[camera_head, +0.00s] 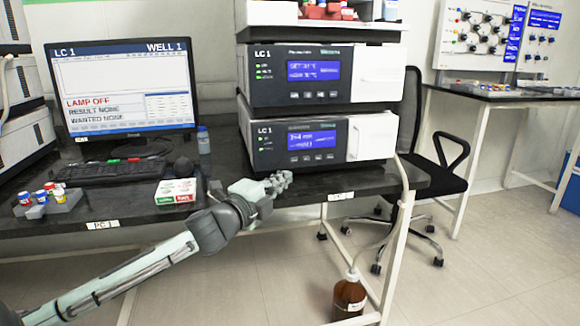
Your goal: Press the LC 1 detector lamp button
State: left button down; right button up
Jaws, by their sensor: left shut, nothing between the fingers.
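The LC 1 stack has two dark-fronted units. The lower LC 1 unit (320,141) has a blue display (312,139) that seems to show a wavelength in nm, with small buttons (313,158) below it and green lights at its left. The lamp button's label is too small to read. The upper LC 1 unit (318,74) also has a blue display and buttons. The LC 1 monitor (120,85) reads LAMP OFF. My left gripper (284,180) is shut and empty, just in front of and below the lower unit's front, apparently apart from it. My right gripper is not in view.
A keyboard (112,172), a small box (176,192), a vial rack (55,204) and a blue-capped bottle (204,140) are on the dark bench (130,208) left of the stack. A black chair (432,165) stands right. A brown bottle (349,296) stands on the floor.

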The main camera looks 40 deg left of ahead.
pick_arm(q)
send_near(300, 159)
jog(key=d, duration=0.1)
jog(key=w+d, duration=0.1)
jog(key=shift+w+d+r, duration=0.2)
jog(key=shift+w+d, duration=0.05)
jog(key=shift+w, duration=0.05)
jog(key=shift+w+a+f, duration=0.15)
jog(key=shift+w+a, duration=0.95)
jog(key=shift+w, duration=0.15)
jog(key=shift+w+a, duration=0.3)
jog(key=shift+a, duration=0.1)
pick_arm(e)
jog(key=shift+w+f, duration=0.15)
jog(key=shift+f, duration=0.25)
